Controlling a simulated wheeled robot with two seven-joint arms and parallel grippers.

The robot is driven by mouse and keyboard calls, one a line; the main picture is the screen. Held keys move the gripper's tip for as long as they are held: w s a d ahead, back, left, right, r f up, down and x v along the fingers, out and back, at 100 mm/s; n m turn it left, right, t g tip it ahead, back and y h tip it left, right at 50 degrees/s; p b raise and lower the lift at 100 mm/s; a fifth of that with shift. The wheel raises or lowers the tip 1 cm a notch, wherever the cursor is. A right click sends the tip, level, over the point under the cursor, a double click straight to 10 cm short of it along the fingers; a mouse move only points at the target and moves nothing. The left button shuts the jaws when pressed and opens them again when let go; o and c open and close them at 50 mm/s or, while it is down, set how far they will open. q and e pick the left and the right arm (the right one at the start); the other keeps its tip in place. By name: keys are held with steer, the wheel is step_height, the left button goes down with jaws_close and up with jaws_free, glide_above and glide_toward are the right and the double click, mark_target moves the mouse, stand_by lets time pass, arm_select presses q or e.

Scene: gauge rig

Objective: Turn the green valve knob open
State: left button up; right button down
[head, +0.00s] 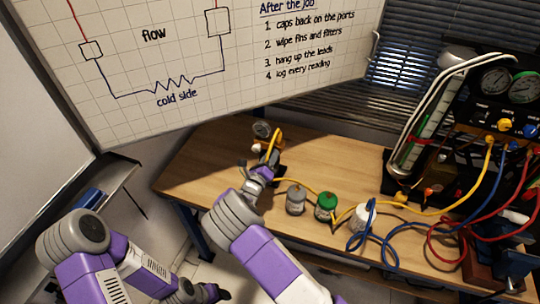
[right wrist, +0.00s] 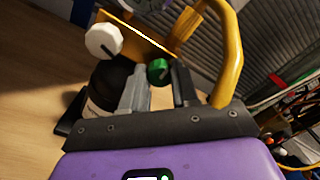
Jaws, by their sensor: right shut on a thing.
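The green valve knob (right wrist: 158,70) shows in the right wrist view on a yellow bracket, with a dark line across its face. My right gripper (right wrist: 160,74) has one finger on each side of it and is shut on it. In the head view my right gripper (head: 264,172) reaches the small rig at the table's back left, and the knob is hidden there. A white knob (right wrist: 103,40) with a dark pointer sits left of the green one. My left gripper (head: 207,293) is low in the head view, off the table; its fingers are unclear.
A yellow hoop handle (right wrist: 232,50) stands close right of my right fingers. Bottles with grey (head: 296,192), green (head: 326,199) and white (head: 361,214) tops stand right of my arm. Yellow, blue and red hoses run to a gauge panel (head: 505,110). The table (head: 205,170) is bare at left.

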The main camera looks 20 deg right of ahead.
stand_by(0.3)
steer(key=c, duration=0.8)
jaws_free()
steer(key=shift+c, duration=0.2)
steer(key=v, duration=0.7)
steer(key=shift+s+a, duration=0.15)
steer(key=shift+s, duration=0.1)
